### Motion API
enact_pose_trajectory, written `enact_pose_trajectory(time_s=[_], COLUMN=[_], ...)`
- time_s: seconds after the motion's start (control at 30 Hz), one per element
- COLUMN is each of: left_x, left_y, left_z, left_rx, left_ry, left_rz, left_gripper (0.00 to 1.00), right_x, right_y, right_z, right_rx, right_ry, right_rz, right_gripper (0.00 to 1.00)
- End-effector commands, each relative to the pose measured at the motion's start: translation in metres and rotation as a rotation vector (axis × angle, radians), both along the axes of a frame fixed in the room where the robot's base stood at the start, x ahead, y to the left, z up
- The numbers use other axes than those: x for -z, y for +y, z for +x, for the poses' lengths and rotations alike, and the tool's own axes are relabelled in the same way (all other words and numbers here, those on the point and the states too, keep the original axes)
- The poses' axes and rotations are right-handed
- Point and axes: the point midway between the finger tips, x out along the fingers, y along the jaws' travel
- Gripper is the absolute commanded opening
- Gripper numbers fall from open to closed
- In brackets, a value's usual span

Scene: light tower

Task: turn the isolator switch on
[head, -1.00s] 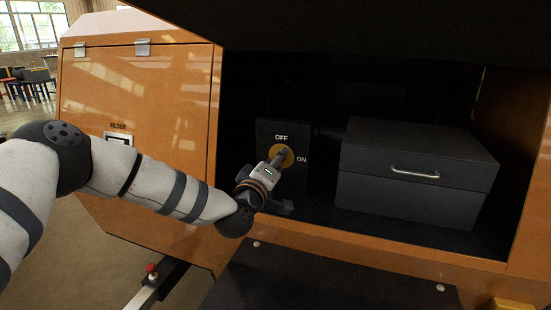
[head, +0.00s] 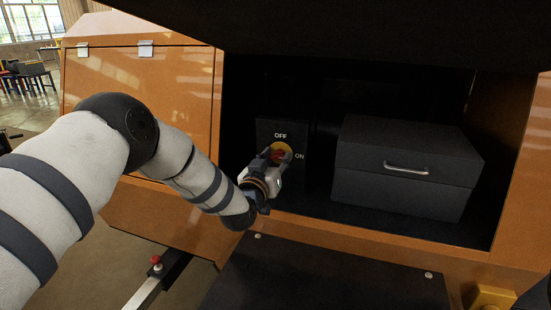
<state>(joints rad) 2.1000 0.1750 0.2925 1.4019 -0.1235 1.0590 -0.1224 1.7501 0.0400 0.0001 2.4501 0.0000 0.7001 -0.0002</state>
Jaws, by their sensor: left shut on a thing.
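The isolator switch is a black box (head: 267,131) in the open orange compartment, with a yellow disc (head: 287,148) and white OFF and ON labels. OFF is above the disc and ON is to its right. A red knob (head: 278,155) shows at the disc's centre, partly hidden by my gripper. My left gripper (head: 275,161) is at the front of the switch, shut on the red knob. The knob's exact angle is hard to tell behind the fingers. My right gripper is not in view.
A dark grey box with a metal handle (head: 406,168) stands to the right of the switch. An orange door panel (head: 140,95) is on the left. The compartment's dark overhang (head: 350,35) is above, and a black panel (head: 330,275) lies below in front.

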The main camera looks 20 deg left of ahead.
Motion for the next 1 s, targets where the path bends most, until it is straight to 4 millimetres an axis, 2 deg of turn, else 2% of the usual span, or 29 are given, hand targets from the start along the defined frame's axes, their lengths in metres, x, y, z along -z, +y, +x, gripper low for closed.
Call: enact_pose_trajectory(time_s=[0.33, 0.9, 0.93, 1.0], left_x=[-0.0009, 0.0006, 0.0007, 0.0007], left_y=[-0.0003, -0.0004, -0.0004, -0.0004], left_z=[0.0001, 0.0000, 0.0000, -0.0001], left_rx=[0.001, 0.001, 0.001, 0.001], left_ry=[-0.006, -0.005, -0.005, -0.005], left_rz=[0.139, 0.167, 0.167, 0.166], left_gripper=[0.07, 0.07, 0.37, 0.53], right_x=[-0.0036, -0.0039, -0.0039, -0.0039], right_y=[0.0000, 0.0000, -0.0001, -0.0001], right_z=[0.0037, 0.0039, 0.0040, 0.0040], right_rx=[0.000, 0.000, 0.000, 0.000], right_ry=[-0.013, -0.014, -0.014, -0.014], right_rz=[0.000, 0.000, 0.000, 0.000], right_gripper=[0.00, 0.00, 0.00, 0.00])
